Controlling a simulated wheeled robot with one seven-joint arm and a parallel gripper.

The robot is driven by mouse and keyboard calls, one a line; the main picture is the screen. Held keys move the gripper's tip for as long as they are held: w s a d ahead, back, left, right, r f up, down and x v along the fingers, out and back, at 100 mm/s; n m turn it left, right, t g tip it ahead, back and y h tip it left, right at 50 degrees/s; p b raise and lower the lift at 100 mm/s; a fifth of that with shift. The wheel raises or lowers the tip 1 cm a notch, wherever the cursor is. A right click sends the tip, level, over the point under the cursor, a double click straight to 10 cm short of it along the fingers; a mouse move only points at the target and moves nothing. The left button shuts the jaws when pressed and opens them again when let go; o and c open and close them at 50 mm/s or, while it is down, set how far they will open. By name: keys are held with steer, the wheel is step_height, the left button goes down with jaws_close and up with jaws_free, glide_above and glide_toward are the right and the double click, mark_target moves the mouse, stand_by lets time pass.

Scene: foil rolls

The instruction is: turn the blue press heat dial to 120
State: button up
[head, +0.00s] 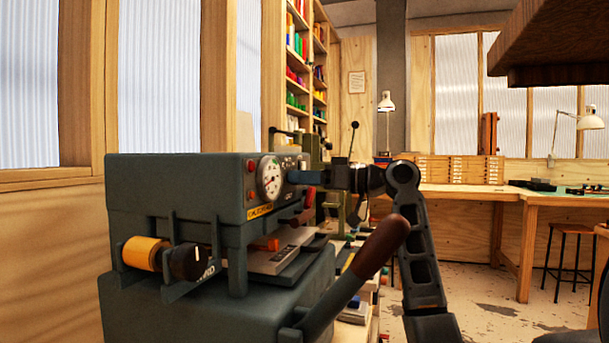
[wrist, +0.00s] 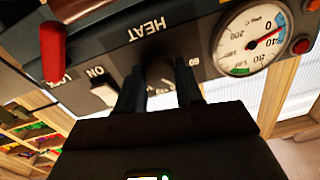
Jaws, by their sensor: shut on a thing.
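The press (head: 175,185) is a dark blue-grey machine at the left of the head view. Its front panel also shows upside down in the wrist view (wrist: 100,45). The heat dial (wrist: 160,73) is a dark knob below the word HEAT, between my two fingers. My gripper (wrist: 160,88) is shut on it; in the head view my gripper (head: 300,177) reaches the panel from the right and hides the dial. Some scale numbers show beside the fingers, but the dial's pointer and setting are hidden. The round white gauge (wrist: 250,38) has its red needle near the low numbers.
A red lever (wrist: 54,50) marked LOCK and a white switch (wrist: 104,94) marked ON are near the fingers. A brown-handled lever (head: 380,245) slants up in front of the press, close to my arm. An orange roll (head: 145,253) sits on the press's near side.

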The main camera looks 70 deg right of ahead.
steer(key=m+p, duration=0.1)
steer(key=p, duration=0.1)
steer(key=m+p, duration=0.3)
steer(key=m, duration=0.1)
steer(key=shift+r+p, duration=0.25)
steer(key=shift+p, duration=0.15)
steer(key=m+p, duration=0.3)
steer(key=shift+f+p, duration=0.1)
steer(key=shift+p, duration=0.2)
steer(key=shift+f+m+p, duration=0.15)
steer(key=shift+m+p, duration=1)
steer(key=shift+m, duration=0.15)
steer(key=o, duration=1)
steer(key=shift+o, duration=0.2)
steer(key=shift+f, duration=0.1)
steer(key=s+b, duration=0.1)
steer(key=s, duration=0.6)
steer(key=shift+s+d, duration=0.35)
steer(key=shift+s, duration=0.05)
steer(key=shift+f, duration=0.1)
